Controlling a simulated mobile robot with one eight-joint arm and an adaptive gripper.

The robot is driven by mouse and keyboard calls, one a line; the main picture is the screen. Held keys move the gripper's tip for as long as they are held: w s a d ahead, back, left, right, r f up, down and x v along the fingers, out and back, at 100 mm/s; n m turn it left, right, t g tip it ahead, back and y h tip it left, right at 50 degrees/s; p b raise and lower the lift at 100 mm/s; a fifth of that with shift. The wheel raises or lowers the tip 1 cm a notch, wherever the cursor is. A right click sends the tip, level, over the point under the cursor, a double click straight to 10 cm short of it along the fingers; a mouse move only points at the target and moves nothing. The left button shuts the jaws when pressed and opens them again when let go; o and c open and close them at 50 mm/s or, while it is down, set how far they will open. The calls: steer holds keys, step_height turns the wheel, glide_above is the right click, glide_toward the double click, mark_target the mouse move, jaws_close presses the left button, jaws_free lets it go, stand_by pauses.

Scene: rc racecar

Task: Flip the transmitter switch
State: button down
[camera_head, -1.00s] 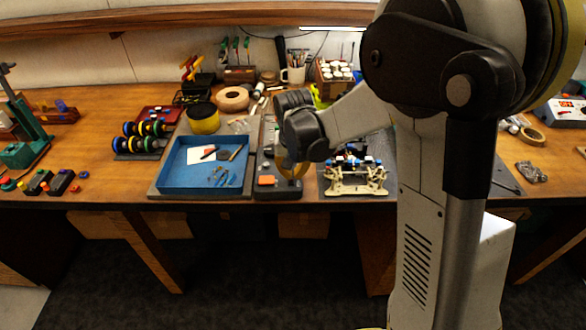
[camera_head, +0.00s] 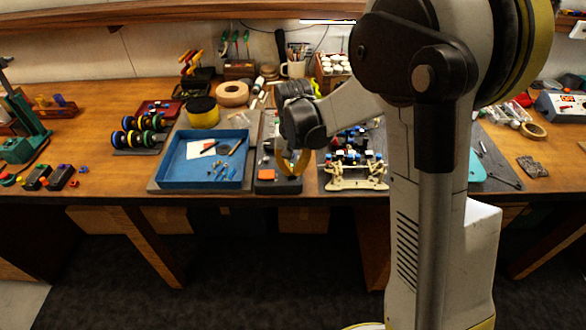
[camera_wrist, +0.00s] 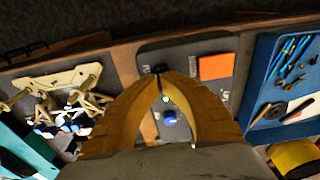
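The transmitter (camera_head: 278,185) is a dark grey box near the table's front edge, between the blue tray and the car chassis. An orange square (camera_wrist: 215,66) lies on its top. In the wrist view a small blue part (camera_wrist: 169,117) and a small green spot (camera_wrist: 166,99) show between my fingers; I cannot tell which part is the switch. My gripper (camera_wrist: 159,73) has curved yellow fingers with tips together over the transmitter, beside the orange square. The gripper (camera_head: 294,172) also shows in the head view. Whether the tips touch the surface is unclear.
The blue tray (camera_head: 163,172) with small tools and parts stands close on the left. The pale car chassis (camera_head: 356,183) is close on the right. A yellow-sided round tub (camera_head: 203,118) stands behind the tray. My arm hides part of the bench.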

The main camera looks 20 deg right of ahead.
steer(key=shift+s+a+r, duration=0.2)
steer(key=shift+s+r, duration=0.05)
steer(key=shift+s, duration=0.35)
step_height(320, 180, up, 14)
steer(key=w+p, duration=0.2)
steer(key=p, duration=0.3)
steer(key=shift+w+d+p, duration=0.25)
steer(key=shift+d+p, duration=0.15)
steer(key=shift+f, duration=0.1)
